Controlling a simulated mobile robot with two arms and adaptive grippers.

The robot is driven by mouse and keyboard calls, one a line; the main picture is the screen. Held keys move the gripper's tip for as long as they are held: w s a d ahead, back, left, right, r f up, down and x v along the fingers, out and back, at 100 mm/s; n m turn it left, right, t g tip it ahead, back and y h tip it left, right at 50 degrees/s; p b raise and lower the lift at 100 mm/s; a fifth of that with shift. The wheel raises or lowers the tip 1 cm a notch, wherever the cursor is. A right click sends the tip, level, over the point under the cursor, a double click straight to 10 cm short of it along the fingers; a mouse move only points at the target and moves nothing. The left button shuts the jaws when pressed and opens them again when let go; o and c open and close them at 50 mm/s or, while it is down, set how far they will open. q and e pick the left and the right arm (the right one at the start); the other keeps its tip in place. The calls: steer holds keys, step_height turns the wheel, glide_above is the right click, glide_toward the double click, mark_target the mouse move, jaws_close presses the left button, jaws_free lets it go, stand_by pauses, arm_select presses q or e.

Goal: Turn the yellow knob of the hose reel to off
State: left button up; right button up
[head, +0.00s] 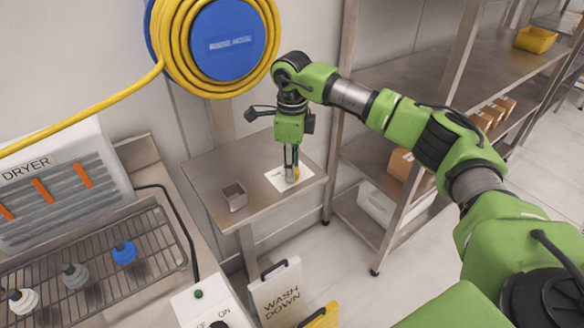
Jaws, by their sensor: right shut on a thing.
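The hose reel (225,42) hangs on the wall at the top, with a blue disc and coiled yellow hose. No yellow knob of it can be made out in this view. My right gripper (291,174) points down over the small steel table, below the reel. It is shut on a small pale and yellow thing (297,172) at the white card, mostly hidden by the fingers. Whether that thing touches the card is hard to tell. My left gripper is not in view.
The steel table (205,172) holds a small grey open box (234,196) and the white card (274,177). A dryer (50,200) and wire rack (150,262) stand left. A wash down sign (278,294) stands in front. Shelves (400,75) stand right.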

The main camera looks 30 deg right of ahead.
steer(key=shift+n, duration=0.3)
steer(key=o, duration=1.1)
step_height(320, 180, up, 12)
steer(key=shift+r, duration=0.1)
stand_by(0.4)
